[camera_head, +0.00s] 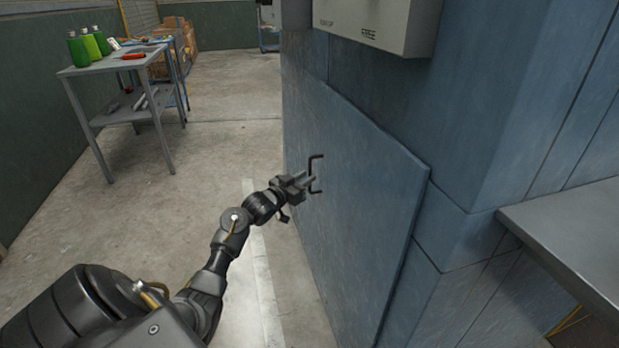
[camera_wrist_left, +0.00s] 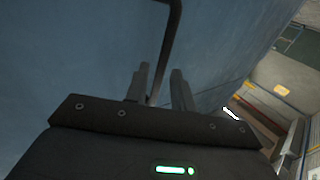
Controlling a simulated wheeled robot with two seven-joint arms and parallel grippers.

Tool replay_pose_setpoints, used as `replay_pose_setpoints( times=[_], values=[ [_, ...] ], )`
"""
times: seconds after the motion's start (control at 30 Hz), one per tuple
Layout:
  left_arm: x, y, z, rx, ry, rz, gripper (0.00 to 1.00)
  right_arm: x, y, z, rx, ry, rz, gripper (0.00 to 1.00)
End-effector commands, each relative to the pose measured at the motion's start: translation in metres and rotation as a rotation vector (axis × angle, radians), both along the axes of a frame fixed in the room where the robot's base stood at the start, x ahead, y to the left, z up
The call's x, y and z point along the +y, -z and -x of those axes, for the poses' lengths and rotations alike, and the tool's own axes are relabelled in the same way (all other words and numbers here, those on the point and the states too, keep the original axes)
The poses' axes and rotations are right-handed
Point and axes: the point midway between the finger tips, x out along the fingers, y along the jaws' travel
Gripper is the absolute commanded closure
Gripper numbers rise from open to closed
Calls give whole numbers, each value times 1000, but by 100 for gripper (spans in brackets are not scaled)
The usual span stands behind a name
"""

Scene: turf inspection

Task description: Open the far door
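A blue-grey door panel (camera_head: 365,190) stands in the middle of the head view, slightly proud of the blue wall around it. A dark bracket-shaped handle (camera_head: 313,172) sits near its left edge. My left gripper (camera_head: 308,181) is at the handle. In the left wrist view the two fingers of my left gripper (camera_wrist_left: 159,82) are apart, with the dark handle bar (camera_wrist_left: 170,45) running down between them. I see a gap beside the bar, so the fingers do not look closed on it. My right gripper is in neither view.
A metal table (camera_head: 105,65) with green bottles stands at the back left. A grey shelf (camera_head: 575,240) juts out at right. The concrete floor (camera_head: 215,110) between is open.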

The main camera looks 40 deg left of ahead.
Motion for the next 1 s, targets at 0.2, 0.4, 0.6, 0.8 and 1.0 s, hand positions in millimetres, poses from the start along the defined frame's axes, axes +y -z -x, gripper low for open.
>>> replay_pose_setpoints(
  times=[0.2, 0.4, 0.6, 0.8, 1.0],
  values=[
    [-1, 1, -24, 0, 0, 0, 75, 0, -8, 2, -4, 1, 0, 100],
    [-1, 0, -28, 0, 0, -1, 75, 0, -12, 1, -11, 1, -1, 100],
    [-1, 0, -28, 0, 0, 0, 80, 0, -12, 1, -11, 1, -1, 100],
    [-1, 0, -28, 0, 0, 0, 100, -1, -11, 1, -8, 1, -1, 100],
    [-1, 0, -28, 0, 0, 0, 100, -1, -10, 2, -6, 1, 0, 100]
  ],
)
